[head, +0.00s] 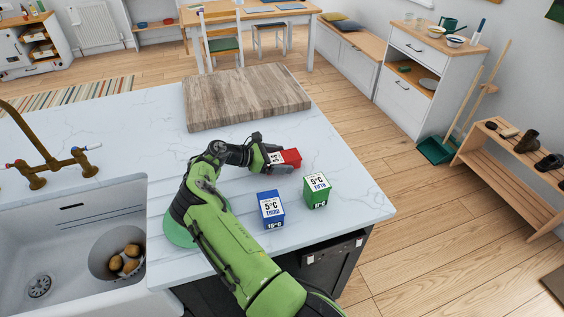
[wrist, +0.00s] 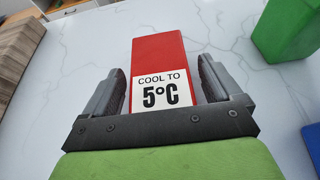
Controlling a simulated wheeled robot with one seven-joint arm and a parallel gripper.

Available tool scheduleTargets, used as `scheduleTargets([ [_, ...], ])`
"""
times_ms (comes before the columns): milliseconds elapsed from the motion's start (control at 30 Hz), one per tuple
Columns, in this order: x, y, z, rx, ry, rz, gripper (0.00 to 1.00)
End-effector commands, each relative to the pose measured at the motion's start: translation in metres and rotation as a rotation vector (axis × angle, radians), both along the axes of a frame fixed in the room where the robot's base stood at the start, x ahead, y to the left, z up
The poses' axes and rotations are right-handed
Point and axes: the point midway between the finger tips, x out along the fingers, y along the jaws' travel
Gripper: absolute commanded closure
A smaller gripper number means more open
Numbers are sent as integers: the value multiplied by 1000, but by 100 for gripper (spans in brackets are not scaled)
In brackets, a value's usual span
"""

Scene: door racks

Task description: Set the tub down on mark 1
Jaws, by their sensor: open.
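A red tub (head: 291,157) with a white label sits on the white marbled counter. In the wrist view the red tub (wrist: 160,55) lies between the two fingers, and its label reads "COOL TO 5°C". My gripper (head: 268,154) is open, with one finger on each side of the tub and a narrow gap showing on each side. The fingers also show in the wrist view (wrist: 161,80). I see no numbered mark in either view; the gripper and tub may hide part of the counter.
A blue tub (head: 271,210) and a green tub (head: 316,191) stand close by, nearer the counter's front edge. A wooden board (head: 245,97) lies behind. A sink (head: 70,250) with potatoes is at left. The counter right of the red tub is clear.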

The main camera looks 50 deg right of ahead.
Motion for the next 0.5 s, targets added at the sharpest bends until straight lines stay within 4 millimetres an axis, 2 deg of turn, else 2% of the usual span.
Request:
scheduleTargets([
  [200,-1,-2,-1,0,0,1,8],
  [267,-1,-2,-1,0,0,1,16],
  [500,-1,-2,-1,0,0,1,53],
])
